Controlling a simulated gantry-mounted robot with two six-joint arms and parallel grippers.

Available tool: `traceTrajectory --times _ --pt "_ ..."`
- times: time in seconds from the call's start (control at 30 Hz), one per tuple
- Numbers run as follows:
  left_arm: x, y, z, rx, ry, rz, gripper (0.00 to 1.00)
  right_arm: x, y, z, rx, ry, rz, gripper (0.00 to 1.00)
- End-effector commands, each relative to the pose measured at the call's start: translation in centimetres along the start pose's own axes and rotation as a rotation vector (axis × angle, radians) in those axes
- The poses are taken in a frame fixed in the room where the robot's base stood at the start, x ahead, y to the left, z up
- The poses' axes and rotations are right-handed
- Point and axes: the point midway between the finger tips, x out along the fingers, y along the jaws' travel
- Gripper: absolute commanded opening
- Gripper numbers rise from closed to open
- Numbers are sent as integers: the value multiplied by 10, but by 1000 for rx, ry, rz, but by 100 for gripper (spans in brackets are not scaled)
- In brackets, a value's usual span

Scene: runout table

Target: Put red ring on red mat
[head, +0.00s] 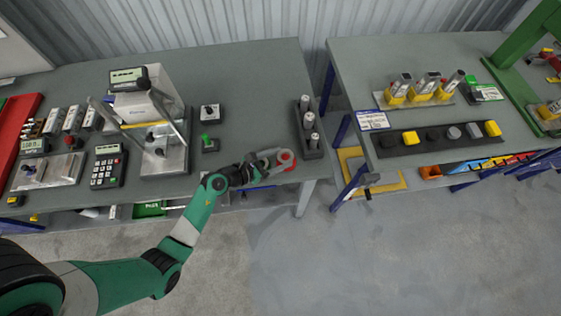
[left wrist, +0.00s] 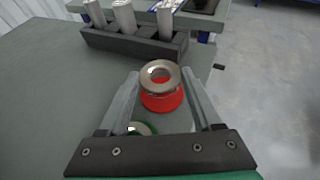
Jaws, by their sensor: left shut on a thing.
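My left gripper (head: 272,161) is shut on a silver metal ring (left wrist: 160,74) at the near right corner of the left bench. The ring sits between the two fingertips, as the left wrist view (left wrist: 160,80) shows. A round red piece (left wrist: 160,100) lies directly under the ring; its red edge also shows in the head view (head: 287,167). I cannot tell whether the ring touches it. A green round piece with a silver ring (left wrist: 138,128) is partly hidden behind the gripper body. My right gripper is not in view.
A black rack of metal cylinders (head: 307,130) stands just beyond the gripper. The grey left bench (head: 240,90) is clear behind it. A gap separates the right bench (head: 375,60).

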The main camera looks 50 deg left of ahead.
Motion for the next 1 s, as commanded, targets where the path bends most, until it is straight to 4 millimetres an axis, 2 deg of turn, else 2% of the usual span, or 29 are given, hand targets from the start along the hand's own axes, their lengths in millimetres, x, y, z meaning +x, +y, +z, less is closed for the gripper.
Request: traceTrajectory --times 0.17,0.37,0.73,0.77,0.9,1.0 --pt "5 1 -2 1 -2 1 0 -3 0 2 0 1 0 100" --pt "21 2 -33 -2 0 1 0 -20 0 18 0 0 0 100" --pt "21 2 -35 0 -1 1 0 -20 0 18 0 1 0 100" --pt "21 1 -34 0 0 1 70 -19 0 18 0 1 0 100" --pt "21 1 -34 0 0 1 95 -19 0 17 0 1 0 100" --pt "21 1 -34 0 0 1 96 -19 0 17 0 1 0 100"
